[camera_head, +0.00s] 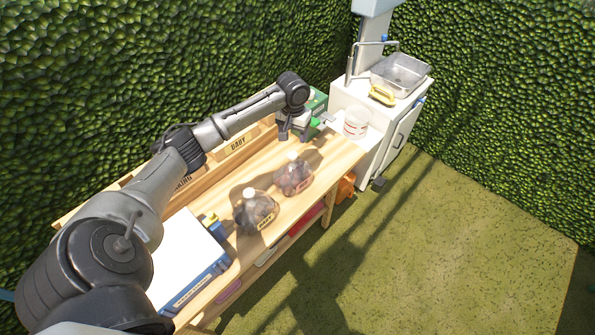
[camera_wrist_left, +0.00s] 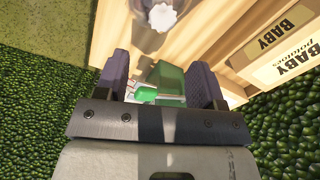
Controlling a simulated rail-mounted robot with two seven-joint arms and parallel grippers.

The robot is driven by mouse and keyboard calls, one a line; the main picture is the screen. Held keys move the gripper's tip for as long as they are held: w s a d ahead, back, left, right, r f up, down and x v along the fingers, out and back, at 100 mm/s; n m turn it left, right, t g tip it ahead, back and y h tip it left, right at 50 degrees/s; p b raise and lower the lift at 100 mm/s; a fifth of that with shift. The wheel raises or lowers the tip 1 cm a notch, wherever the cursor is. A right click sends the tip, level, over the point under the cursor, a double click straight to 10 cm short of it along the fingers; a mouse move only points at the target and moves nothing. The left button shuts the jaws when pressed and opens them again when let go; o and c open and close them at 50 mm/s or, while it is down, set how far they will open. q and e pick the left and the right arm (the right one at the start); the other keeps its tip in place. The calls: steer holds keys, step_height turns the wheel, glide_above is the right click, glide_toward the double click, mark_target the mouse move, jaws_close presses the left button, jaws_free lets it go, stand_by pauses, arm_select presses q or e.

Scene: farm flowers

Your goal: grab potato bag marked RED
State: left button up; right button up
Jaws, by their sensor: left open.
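Two clear bags of dark potatoes with white tops stand on the wooden bench. The nearer bag (camera_head: 257,214) has a yellowish label that seems to read BABY. The farther bag (camera_head: 294,177) has a reddish label too small to read. My left gripper (camera_head: 296,134) is open and empty, beyond the farther bag and apart from it. In the left wrist view a bag with a white top (camera_wrist_left: 163,17) shows at the top edge, and the open fingers (camera_wrist_left: 162,82) have a green object behind them. My right gripper is not in view.
Wooden crates marked BABY (camera_head: 238,146) line the back of the bench (camera_head: 335,163). A green item (camera_head: 317,103) and a white tub (camera_head: 356,123) stand at the far end. A blue-and-white box (camera_head: 187,262) is near. A sink cabinet (camera_head: 375,115) stands beyond.

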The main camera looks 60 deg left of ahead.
mark_target(292, 155)
arm_select(q)
steer(key=f, duration=0.8)
steer(key=f+b, duration=0.1)
steer(key=f, duration=0.3)
steer(key=shift+s+d+f, duration=0.15)
steer(key=shift+s, duration=0.25)
steer(key=shift+c, duration=0.4)
jaws_close()
